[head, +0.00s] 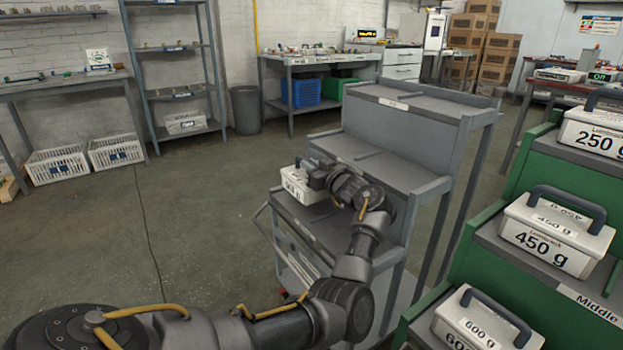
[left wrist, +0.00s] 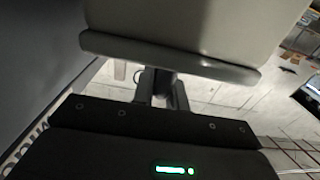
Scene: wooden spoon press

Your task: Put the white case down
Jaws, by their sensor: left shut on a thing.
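The white case (head: 298,188) is at my left gripper (head: 314,177), over the left part of the grey stepped rack's lower shelf (head: 335,238). My left gripper is shut on the case, and my wrist hides its right side. I cannot tell whether its base touches the shelf. In the left wrist view the case's pale body (left wrist: 180,25) fills the top, with the gripper (left wrist: 160,92) below it. My right gripper is not in view.
The rack's middle shelf (head: 395,172) and top shelf (head: 435,105) look clear. A green stepped rack (head: 490,284) at right holds labelled white cases, including the 450 g case (head: 545,240) and 600 g case (head: 478,325). Open floor (head: 205,220) lies to the left.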

